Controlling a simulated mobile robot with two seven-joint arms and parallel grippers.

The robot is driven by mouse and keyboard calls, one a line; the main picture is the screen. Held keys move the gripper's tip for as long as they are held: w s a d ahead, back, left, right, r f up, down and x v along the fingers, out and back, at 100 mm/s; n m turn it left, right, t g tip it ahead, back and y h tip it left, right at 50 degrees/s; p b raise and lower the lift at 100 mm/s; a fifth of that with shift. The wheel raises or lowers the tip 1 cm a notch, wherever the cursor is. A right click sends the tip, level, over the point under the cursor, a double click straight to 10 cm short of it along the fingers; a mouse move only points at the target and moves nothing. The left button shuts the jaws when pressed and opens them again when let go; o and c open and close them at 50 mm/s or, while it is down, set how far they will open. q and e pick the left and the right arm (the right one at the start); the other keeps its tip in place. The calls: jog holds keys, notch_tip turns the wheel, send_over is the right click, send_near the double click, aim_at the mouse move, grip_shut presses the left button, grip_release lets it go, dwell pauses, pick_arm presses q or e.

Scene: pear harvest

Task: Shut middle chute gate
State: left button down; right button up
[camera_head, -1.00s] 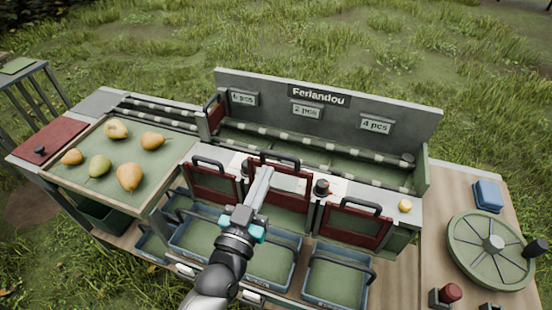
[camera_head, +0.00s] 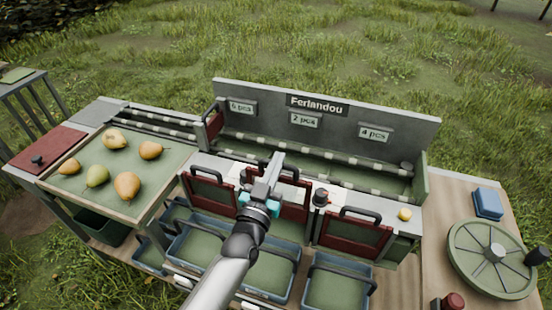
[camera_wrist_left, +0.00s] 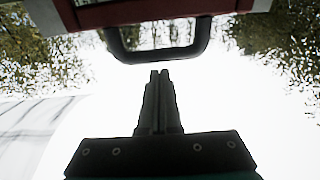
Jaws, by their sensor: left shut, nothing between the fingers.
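The middle chute gate (camera_head: 296,203), a dark red frame, stands in the front of the sorting bench and appears somewhat raised compared with the gates beside it. Its dark handle loop also shows in the left wrist view (camera_wrist_left: 160,55), just above the fingertips. My left gripper (camera_head: 277,158) is shut and empty, in front of the gate's handle in the head view and hiding part of it. In the left wrist view its closed fingers (camera_wrist_left: 160,75) point at the handle with a small visible gap; contact is not seen. My right gripper is not in view.
The left gate (camera_head: 212,191) and right gate (camera_head: 352,236) flank the middle one. Blue crates (camera_head: 338,288) stand below. A tray (camera_head: 160,210) with several pears is at left; a green wheel (camera_head: 470,265) is at right. Two small knobs sit between the gates.

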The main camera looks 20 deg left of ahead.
aim_at(279, 186)
pick_arm(q)
jog(key=shift+f, duration=0.35)
notch_tip(279, 186, down, 10)
jog(key=b, duration=0.7)
jog(key=shift+f, duration=0.25)
jog(key=shift+s, duration=0.1)
jog(key=shift+r+p, duration=0.4)
jog(key=shift+r, duration=0.15)
jog(key=s+r+p, duration=0.1)
jog(key=s+p, duration=0.1)
jog(key=s, duration=0.7)
jog(key=shift+a+r+p, duration=0.15)
jog(key=shift+r+p, duration=0.25)
